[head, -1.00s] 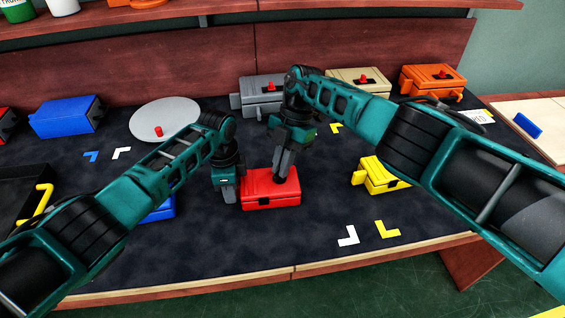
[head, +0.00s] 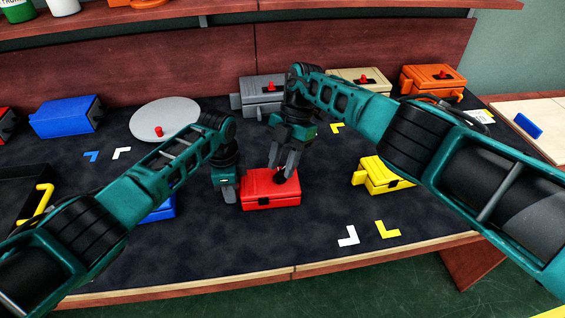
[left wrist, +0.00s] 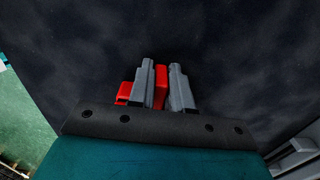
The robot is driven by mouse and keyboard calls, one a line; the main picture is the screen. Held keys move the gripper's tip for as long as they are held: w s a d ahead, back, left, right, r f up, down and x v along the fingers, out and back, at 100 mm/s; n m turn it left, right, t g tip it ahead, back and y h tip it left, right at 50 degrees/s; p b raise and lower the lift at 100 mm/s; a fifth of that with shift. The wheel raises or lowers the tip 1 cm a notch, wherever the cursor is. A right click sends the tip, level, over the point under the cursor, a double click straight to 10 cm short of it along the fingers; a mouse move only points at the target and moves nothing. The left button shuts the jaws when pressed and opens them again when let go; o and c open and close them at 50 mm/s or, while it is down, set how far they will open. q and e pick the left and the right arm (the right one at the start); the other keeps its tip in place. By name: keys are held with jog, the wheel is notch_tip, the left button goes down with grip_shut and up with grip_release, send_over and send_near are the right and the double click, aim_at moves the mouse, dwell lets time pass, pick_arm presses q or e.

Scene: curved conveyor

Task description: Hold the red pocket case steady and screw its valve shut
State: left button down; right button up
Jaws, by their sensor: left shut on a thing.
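The red pocket case (head: 262,202) lies on the dark mat near the middle of the table's front. My left gripper (head: 228,193) is at its left side. In the left wrist view, my left gripper (left wrist: 162,88) is shut on a narrow red part of the case (left wrist: 160,85). My right gripper (head: 283,168) is over the case's top right, pointing down. Its two fingers show apart, with the tips close to the dark spot on the lid. The valve is not clearly visible; the right fingers cover that place.
A yellow case (head: 385,177) stands to the right, a blue case (head: 160,211) sits partly behind my left arm. Grey (head: 262,97), beige (head: 350,82) and orange (head: 430,82) cases line the back. A grey disc (head: 163,118) is at the back left.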

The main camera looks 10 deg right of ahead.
jog(key=v, duration=1.1)
jog(key=shift+r, duration=0.25)
jog(key=shift+d, duration=0.15)
jog(key=shift+f, duration=0.1)
jog(key=t+h, duration=0.3)
send_near(279, 173)
notch_tip(279, 173, down, 8)
jog(key=shift+f, duration=0.25)
dwell(0.5)
jog(key=shift+c, duration=0.5)
grip_shut()
